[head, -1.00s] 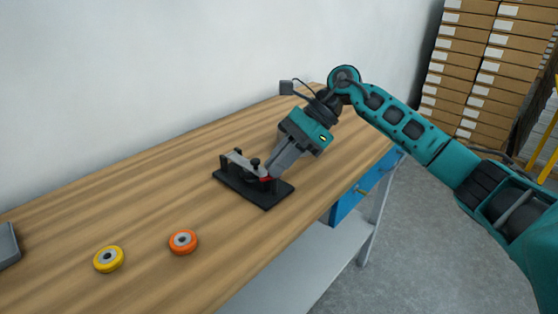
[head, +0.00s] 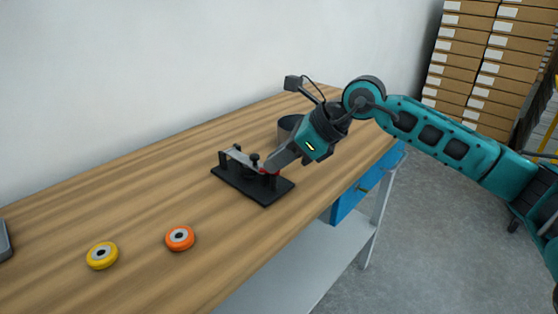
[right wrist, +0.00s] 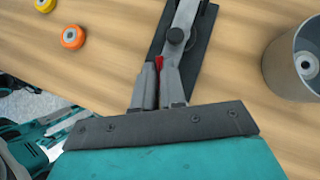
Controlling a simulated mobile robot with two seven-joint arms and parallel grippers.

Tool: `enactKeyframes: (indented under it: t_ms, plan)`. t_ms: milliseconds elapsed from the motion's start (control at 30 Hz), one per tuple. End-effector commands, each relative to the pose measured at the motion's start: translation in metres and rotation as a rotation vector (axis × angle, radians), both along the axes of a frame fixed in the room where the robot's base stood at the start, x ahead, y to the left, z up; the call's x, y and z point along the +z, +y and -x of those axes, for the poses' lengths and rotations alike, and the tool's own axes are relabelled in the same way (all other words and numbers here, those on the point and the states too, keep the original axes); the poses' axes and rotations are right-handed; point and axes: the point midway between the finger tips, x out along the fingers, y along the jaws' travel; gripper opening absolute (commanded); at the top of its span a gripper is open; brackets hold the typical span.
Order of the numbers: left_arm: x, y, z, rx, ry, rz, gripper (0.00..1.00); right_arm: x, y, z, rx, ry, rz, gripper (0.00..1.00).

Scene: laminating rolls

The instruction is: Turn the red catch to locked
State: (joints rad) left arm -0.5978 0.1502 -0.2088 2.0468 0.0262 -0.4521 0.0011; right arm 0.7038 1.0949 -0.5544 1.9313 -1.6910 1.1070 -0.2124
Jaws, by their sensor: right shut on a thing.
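The red catch (right wrist: 159,62) shows as a small red piece between the fingertips of my right gripper (right wrist: 159,72) in the right wrist view. In the head view a bit of the red catch (head: 264,171) shows at the tip of my right gripper (head: 270,168). The right gripper is shut on it, and the fingers hide most of it. The catch sits on a black-based fixture (head: 235,183) with a grey bar (head: 238,160) and a dark knob (head: 255,160). I cannot tell the catch's exact angle. My left gripper is not in view.
A yellow roll (head: 102,255) and an orange roll (head: 180,238) lie on the wooden table (head: 120,205) at the left front. A grey cylindrical container (right wrist: 292,62) stands beside the fixture with something inside. A blue drawer (head: 350,200) is under the table edge.

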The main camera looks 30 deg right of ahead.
Motion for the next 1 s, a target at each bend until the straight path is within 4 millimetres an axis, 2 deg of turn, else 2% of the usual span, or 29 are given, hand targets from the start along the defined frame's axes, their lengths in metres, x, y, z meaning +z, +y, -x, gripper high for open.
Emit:
enactKeyframes:
  t_ms: [200,500,800,1000]
  plan:
    - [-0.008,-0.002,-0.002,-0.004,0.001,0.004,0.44,-0.001,0.002,0.002,-0.187,-0.004,0.002,0.0]
    - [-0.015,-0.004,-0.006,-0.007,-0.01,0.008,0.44,-0.001,0.004,0.002,-0.381,-0.003,-0.001,0.0]
    - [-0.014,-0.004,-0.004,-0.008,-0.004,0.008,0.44,0.0,0.003,0.002,-0.376,0.002,-0.001,0.29]
    - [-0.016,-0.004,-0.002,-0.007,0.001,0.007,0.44,0.0,0.003,0.002,-0.375,0.002,-0.001,0.29]
